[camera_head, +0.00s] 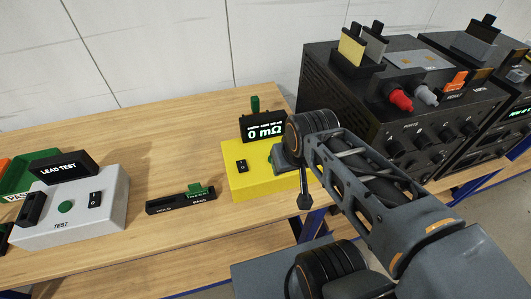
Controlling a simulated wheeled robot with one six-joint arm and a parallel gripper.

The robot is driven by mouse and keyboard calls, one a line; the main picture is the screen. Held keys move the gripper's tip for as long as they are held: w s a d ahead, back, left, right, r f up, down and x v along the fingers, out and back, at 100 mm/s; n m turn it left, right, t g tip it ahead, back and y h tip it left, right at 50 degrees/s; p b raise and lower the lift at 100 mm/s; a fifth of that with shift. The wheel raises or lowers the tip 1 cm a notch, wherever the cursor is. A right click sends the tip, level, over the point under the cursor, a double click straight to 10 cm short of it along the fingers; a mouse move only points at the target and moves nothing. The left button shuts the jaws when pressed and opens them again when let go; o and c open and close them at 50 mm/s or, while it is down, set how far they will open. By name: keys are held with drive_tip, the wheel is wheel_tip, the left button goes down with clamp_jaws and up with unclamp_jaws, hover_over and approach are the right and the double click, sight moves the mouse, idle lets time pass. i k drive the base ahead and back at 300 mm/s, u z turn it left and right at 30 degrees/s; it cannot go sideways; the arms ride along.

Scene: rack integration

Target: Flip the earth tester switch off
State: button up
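The earth tester is a yellow box (235,188) on the wooden bench, with a raised black display (264,127) reading "0 mΩ". A small black rocker switch (242,166) with a white mark sits on the left of its top face. I cannot tell which way the rocker is tilted. My gripper (304,201) hangs over the right end of the yellow box, to the right of the switch and apart from it. It is seen small and partly covered by my wrist, so its finger gap does not show. My arm hides the box's right part.
A grey lead tester (64,232) with a green button stands at the left, beside a green tray (42,176). Black instrument racks (345,85) stand close on the right. Bench space behind the strip is clear.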

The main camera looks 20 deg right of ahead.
sight(242, 167)
drive_tip(key=u, duration=0.05)
drive_tip(key=k, duration=1)
drive_tip(key=u, duration=0.8)
drive_tip(key=i, duration=0.85)
drive_tip(key=z, duration=0.45)
